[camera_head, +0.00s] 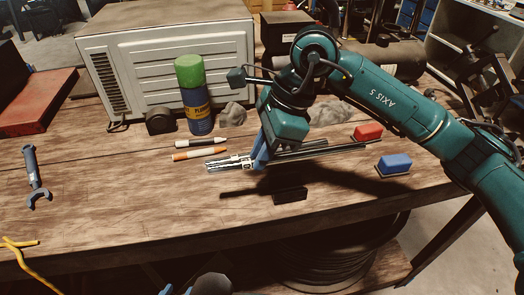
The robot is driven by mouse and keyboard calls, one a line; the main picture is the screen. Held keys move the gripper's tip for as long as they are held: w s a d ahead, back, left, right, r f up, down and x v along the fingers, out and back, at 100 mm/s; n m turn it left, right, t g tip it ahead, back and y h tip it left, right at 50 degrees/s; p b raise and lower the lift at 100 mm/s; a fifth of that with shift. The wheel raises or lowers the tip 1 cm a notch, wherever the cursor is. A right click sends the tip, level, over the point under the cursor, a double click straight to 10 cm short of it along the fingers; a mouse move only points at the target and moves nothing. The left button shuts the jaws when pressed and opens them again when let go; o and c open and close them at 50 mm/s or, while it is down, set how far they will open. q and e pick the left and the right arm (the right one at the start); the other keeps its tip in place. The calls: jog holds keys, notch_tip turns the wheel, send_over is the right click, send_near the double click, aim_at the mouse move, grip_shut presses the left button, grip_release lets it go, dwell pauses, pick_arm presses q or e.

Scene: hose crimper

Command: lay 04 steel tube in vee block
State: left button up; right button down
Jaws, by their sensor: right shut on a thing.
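My right gripper (259,156) comes down from above with blue fingers and is shut on a steel tube (320,150). The tube lies roughly level across the picture, passing through the fingers. Bright silvery metal (228,163) shows left of the fingers; I cannot tell whether it is all one tube. A dark shadow on the wood below suggests the tube is above the table. A small black block (290,195) sits in front of the gripper; I cannot tell whether it is the vee block, as no groove is clear.
On the wooden bench (120,215) are a green-capped blue can (195,95), two markers (200,153), a red block (367,132), a blue block (394,164) and a wrench (36,180). A pale metal case (165,50) stands behind. The front-left bench is mostly clear.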

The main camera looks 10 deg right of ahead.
notch_tip(320, 180, down, 2)
jog(key=shift+f+b, duration=0.25)
jog(key=shift+b, duration=0.8)
notch_tip(320, 180, down, 3)
jog(key=b, duration=0.2)
jog(key=shift+r+b, duration=0.15)
jog(key=shift+b, duration=0.2)
jog(key=shift+f+b, duration=0.9)
jog(key=shift+b, duration=0.05)
pick_arm(q)
jog(key=shift+w+d+f+n+t+h+b, duration=0.15)
jog(key=shift+d+f+b, duration=0.1)
jog(key=shift+f, duration=0.25)
jog(key=shift+w+d+f+n+t+h+b, duration=0.1)
jog(key=shift+w+d+f+t+h, duration=0.1)
jog(key=shift+f, duration=0.3)
jog(key=shift+w+d+f+n+t+h+b, duration=0.15)
jog(key=shift+d+f+b, duration=0.1)
jog(key=shift+f, duration=0.25)
pick_arm(e)
jog(key=shift+f, duration=0.45)
pick_arm(q)
jog(key=shift+s+d+f, duration=0.15)
jog(key=shift+s+f, duration=0.05)
jog(key=shift+f, duration=0.25)
pick_arm(e)
jog(key=shift+f, duration=0.25)
jog(key=c, duration=1.3)
grip_release()
